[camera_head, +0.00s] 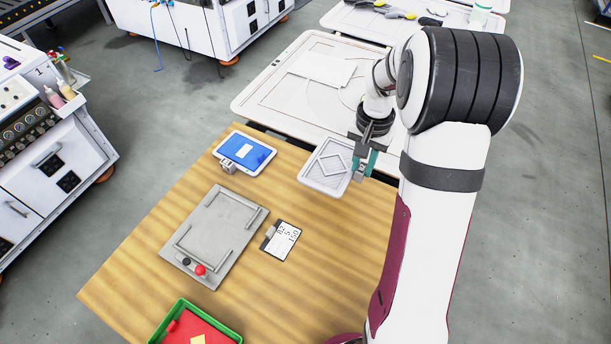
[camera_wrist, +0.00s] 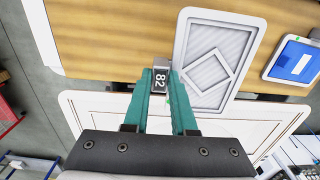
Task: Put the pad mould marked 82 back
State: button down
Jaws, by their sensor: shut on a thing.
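The pad mould (camera_head: 322,176) is a light grey, rounded rectangular plate with a raised diamond outline. My gripper (camera_head: 366,160) is shut on the tagged end, with a teal finger on each side of the tag (camera_wrist: 161,82) in the wrist view. The mould lies roughly flat over the far edge of the wooden table (camera_head: 150,265). I cannot tell whether it touches the surface.
A grey plate with raised bars (camera_head: 218,232) and red and black knobs lies on the wooden table. Beside it is a white number card (camera_head: 284,240). A tablet (camera_head: 246,150) stands behind, and a green-rimmed tray (camera_head: 232,331) is in front. A white table (camera_head: 262,96) adjoins the far side.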

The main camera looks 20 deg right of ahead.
aim_at(323, 162)
jog(key=w+a+f, duration=0.1)
jog(key=w+a, duration=0.1)
jog(key=w+a+f, duration=0.4)
jog(key=a, duration=0.1)
jog(key=shift+f, duration=0.2)
jog(key=shift+w+a+f, duration=0.1)
jog(key=shift+a+f, duration=0.05)
jog(key=shift+f, duration=0.95)
jog(key=shift+w+a+f, duration=0.1)
jog(key=shift+f, duration=1)
jog(key=c, duration=0.7)
grip_release()
jog(key=shift+f, duration=0.1)
